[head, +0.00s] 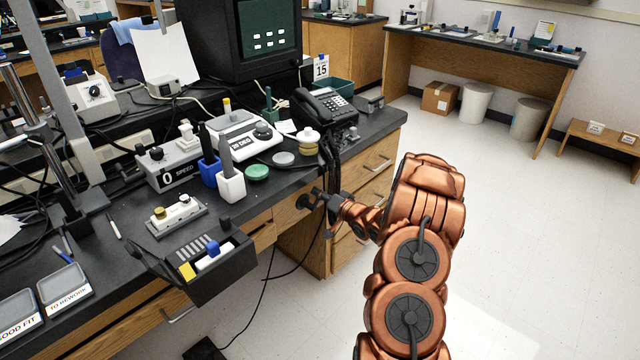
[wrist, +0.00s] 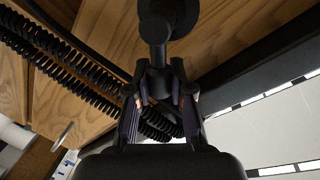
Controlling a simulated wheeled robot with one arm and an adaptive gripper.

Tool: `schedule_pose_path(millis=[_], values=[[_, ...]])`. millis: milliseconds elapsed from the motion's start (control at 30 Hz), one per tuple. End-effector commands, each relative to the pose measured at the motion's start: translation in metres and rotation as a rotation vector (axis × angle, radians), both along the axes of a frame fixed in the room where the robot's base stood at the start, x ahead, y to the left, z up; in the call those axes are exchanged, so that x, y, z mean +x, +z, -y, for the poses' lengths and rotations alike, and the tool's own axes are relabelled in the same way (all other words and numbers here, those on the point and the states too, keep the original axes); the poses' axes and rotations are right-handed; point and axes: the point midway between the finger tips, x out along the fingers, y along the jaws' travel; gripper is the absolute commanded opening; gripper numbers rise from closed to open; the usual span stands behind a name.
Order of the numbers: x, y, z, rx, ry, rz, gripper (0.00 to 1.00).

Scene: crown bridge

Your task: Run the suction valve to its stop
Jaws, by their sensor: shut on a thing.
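The suction valve (wrist: 158,28) is a dark, rounded fitting with a narrower stem, seen at the top middle of the wrist view. In the head view the dark round fitting (head: 304,201) sits at the bench's front side, below the top. My gripper (wrist: 160,82) is shut on the valve's stem, with one finger on each side. It also shows in the head view (head: 325,199), reaching in from the right. The fingertips hide part of the stem, and I cannot tell how far the valve is turned.
Black coiled cords (wrist: 70,72) run close beside my gripper, and some pass behind the fingers. Cables hang down the bench front. A black tool tray (head: 212,278) juts out at left. The black benchtop (head: 290,180) is above. Open floor (head: 520,200) lies to the right.

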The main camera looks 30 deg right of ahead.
Motion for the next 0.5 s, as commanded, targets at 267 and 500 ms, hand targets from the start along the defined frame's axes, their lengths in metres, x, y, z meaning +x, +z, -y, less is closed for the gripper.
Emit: schedule_pose_path(millis=[267, 500], values=[[0.001, -0.003, 0.005, 0.168, 0.000, -0.043, 0.00], [0.002, -0.011, 0.009, 0.344, 0.001, -0.082, 0.00]])
